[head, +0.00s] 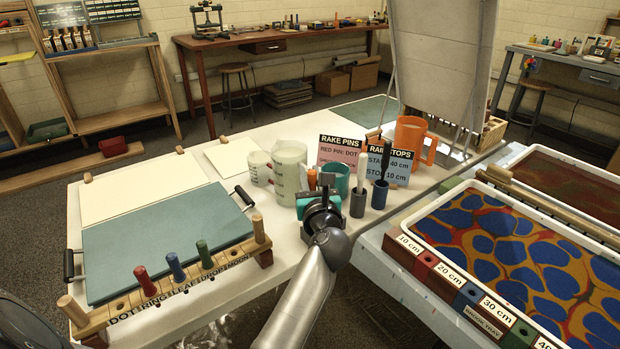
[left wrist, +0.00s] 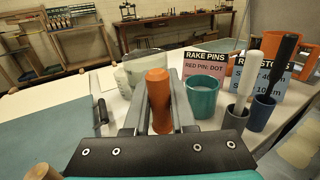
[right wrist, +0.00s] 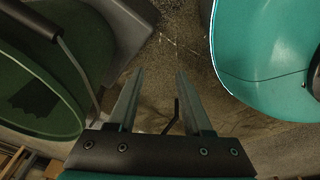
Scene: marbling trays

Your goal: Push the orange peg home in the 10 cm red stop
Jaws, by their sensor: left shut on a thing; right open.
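The orange peg (left wrist: 158,97) stands upright between the fingers of my left gripper (left wrist: 160,82), which is shut on it. In the head view, the top of the peg (head: 312,180) shows just beyond my left gripper (head: 322,196), over the white table near the cups. The red stop (head: 427,264) is a red section of the rail along the near edge of the right-hand marbling tray, beside the "10 cm" label. The peg is well apart from it, to its left. My right gripper (right wrist: 160,85) is open and empty, over the floor.
White jugs (head: 288,165) and sign cards (head: 338,152) are behind. A wooden rack (head: 235,253) with coloured pegs is at left. A gap separates the two tables.

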